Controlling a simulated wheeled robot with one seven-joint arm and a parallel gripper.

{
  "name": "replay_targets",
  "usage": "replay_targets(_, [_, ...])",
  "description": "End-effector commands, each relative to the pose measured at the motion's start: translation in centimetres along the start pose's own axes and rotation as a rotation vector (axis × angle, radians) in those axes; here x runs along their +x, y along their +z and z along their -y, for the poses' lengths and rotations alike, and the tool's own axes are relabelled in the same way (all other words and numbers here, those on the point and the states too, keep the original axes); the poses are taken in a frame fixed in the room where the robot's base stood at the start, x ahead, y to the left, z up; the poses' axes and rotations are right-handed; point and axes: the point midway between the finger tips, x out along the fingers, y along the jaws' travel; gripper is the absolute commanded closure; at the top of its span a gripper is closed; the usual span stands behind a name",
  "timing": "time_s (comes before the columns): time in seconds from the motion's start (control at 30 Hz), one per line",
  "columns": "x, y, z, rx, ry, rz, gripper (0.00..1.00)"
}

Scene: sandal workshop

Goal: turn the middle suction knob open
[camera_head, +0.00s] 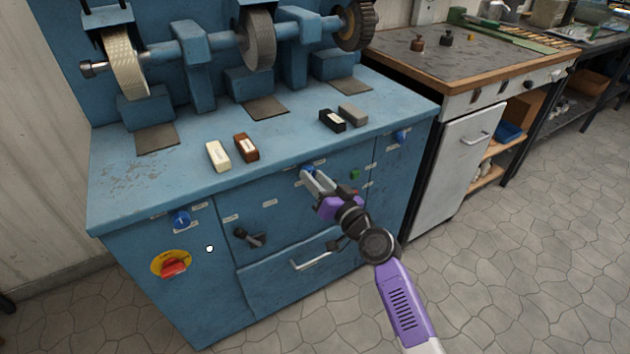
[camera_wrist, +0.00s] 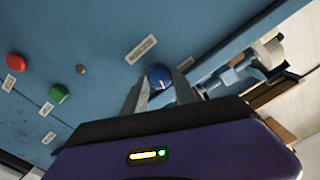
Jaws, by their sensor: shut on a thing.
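The middle suction knob (camera_head: 307,168) is a small blue knob on the front panel of the blue grinding machine. In the head view it is mostly hidden by my gripper (camera_head: 311,176). In the wrist view the blue knob (camera_wrist: 160,76) shows between the two grey fingers of my gripper (camera_wrist: 161,88), which are shut on it from both sides. A white label (camera_wrist: 141,49) sits beside the knob. I cannot read how far the knob is turned. Two similar blue knobs are on the panel, one at the left (camera_head: 181,219) and one at the right (camera_head: 400,137).
A red switch on a yellow plate (camera_head: 158,262), a black handle (camera_head: 250,238) and a drawer pull (camera_head: 318,260) are on the machine front. A green button (camera_head: 355,174) is just right of my gripper. Small blocks lie on the worktop (camera_head: 190,190). The tiled floor (camera_head: 530,260) is clear.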

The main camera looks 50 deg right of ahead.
Motion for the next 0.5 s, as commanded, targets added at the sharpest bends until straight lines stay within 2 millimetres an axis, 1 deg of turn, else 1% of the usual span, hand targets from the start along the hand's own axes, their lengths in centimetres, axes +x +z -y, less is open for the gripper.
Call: replay_targets(0.5, [-0.05, 0.13, -0.14, 0.491, -0.002, -0.018, 1.00])
